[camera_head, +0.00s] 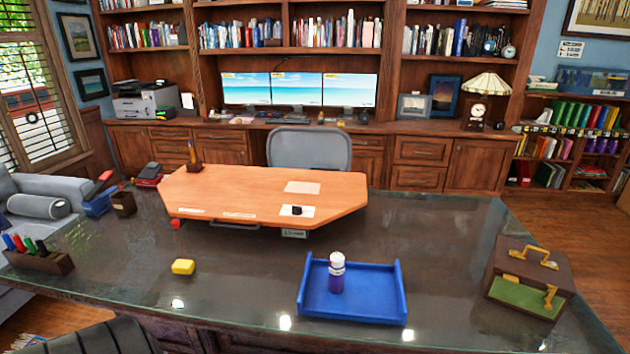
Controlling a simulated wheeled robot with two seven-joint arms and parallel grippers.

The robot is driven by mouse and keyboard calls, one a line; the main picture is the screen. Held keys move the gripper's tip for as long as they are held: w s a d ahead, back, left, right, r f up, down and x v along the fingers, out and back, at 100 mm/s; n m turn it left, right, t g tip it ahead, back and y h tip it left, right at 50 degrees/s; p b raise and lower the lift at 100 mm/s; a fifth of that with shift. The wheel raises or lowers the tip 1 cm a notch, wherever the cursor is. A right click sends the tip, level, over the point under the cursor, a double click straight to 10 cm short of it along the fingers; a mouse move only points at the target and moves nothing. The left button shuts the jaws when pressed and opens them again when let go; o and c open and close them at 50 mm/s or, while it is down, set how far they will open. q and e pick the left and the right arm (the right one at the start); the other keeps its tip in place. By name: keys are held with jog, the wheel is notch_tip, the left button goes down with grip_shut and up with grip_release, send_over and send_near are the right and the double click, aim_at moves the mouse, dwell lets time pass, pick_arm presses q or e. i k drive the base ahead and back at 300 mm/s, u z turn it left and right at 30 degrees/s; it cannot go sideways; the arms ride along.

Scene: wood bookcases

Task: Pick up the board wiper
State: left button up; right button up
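Neither of my grippers shows in the head view.
A blue tray (375,313) holds an upright purple bottle with a white cap (337,274). A marker holder (42,262) stands at the left edge, a brown case (510,262) at the right. A raised orange wooden board (250,190) lies behind. A black chair back (95,338) is in front.

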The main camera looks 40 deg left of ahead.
aim_at(180, 268)
jog(key=u, duration=1.85)
jog(key=i, duration=0.35)
jog(key=u, duration=0.1)
